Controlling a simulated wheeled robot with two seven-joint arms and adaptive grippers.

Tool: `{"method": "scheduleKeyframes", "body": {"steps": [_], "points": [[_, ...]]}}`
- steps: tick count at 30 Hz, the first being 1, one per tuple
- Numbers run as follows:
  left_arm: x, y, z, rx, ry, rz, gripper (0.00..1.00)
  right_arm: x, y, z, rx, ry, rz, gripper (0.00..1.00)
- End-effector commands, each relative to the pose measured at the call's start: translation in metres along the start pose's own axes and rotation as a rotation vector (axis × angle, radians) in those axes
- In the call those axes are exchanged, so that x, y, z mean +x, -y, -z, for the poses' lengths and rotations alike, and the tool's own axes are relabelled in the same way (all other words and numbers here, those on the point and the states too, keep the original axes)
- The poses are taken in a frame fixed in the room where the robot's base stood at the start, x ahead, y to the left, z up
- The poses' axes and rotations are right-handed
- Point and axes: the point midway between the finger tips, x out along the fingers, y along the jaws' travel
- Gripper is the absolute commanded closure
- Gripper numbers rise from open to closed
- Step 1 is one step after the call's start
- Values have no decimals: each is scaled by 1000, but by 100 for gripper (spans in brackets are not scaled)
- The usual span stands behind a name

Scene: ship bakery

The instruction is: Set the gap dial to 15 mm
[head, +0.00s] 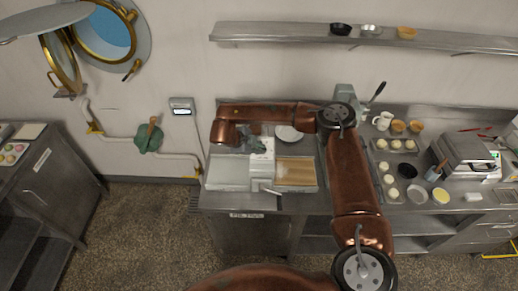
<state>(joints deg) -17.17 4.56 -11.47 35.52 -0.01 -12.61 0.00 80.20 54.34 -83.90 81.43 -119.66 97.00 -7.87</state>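The dough sheeter (262,171) stands on the steel counter, with a white middle housing, a pale bed on its left and a tan board on its right. My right arm reaches across from the right, and its dark gripper (248,142) is at the back top of the housing. The gripper is small and partly merged with the machine, so I cannot tell whether its fingers are open or touch anything. I cannot make out the gap dial or its setting; the gripper may cover it. My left gripper is not in view.
A white plate (288,133) lies behind the sheeter. A shelf (280,32) runs above. The floor at left is clear.

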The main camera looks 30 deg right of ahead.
Motion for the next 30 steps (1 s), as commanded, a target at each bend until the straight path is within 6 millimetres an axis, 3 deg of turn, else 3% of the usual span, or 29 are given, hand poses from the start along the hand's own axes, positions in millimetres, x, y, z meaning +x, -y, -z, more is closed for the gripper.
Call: {"method": "scheduleKeyframes", "body": {"steps": [7,17,23,30], "points": [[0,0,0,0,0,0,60,0,2,0,3,0,2,75],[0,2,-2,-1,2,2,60,-4,1,0,2,0,0,75],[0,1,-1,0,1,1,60,-32,2,0,3,3,2,75],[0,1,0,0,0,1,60,-83,2,-1,2,3,2,75]]}}
